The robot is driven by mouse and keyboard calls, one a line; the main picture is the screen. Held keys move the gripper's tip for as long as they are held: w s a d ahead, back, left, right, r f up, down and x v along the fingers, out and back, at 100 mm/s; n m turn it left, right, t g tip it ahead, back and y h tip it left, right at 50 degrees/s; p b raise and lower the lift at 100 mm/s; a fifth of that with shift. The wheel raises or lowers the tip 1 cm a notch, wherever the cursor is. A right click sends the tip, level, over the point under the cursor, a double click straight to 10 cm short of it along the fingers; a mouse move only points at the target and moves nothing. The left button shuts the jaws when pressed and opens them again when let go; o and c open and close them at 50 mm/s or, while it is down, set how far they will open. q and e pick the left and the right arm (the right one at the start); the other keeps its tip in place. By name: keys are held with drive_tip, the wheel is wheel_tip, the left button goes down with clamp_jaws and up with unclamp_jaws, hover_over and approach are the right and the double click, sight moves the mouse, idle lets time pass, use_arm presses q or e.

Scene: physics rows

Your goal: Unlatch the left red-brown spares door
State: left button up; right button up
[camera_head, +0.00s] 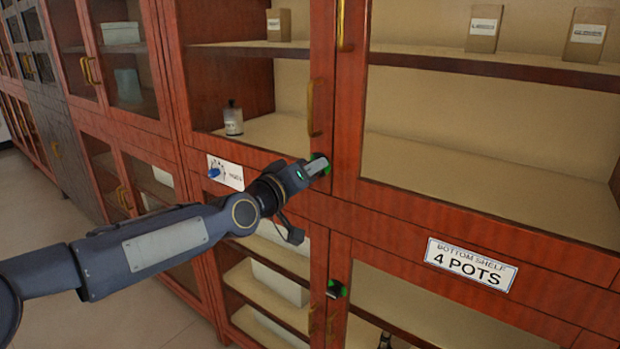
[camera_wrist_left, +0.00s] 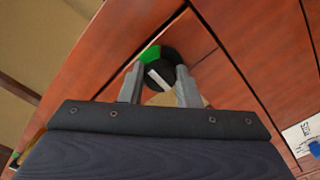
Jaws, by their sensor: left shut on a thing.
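The left red-brown door (camera_head: 322,85) is a glazed, wood-framed cabinet door with a brass pull handle (camera_head: 314,108); it looks closed against its neighbour. A black latch knob with a green part (camera_head: 321,158) is at the lower corner of its frame, at the meeting of the doors. My left gripper (camera_head: 318,166) is shut on this knob. In the left wrist view, the two fingers (camera_wrist_left: 160,88) hold the black knob (camera_wrist_left: 162,66) between them, and its green part and a pale bar show. My right gripper is not in view.
A sign reading "Bottom shelf 4 pots" (camera_head: 471,265) is on the right rail. A white label with a blue dial (camera_head: 225,172) is left of my gripper. A small bottle (camera_head: 233,119) stands inside. Floor shows at left.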

use_arm(q)
drive_tip(key=shift+n, duration=0.5)
drive_tip(key=o, duration=1)
drive_tip(key=shift+c, duration=0.2)
drive_tip(key=b+v, duration=0.3)
drive_tip(key=v, duration=0.4)
drive_tip(key=shift+s+a, duration=0.2)
drive_tip(key=shift+s, duration=0.1)
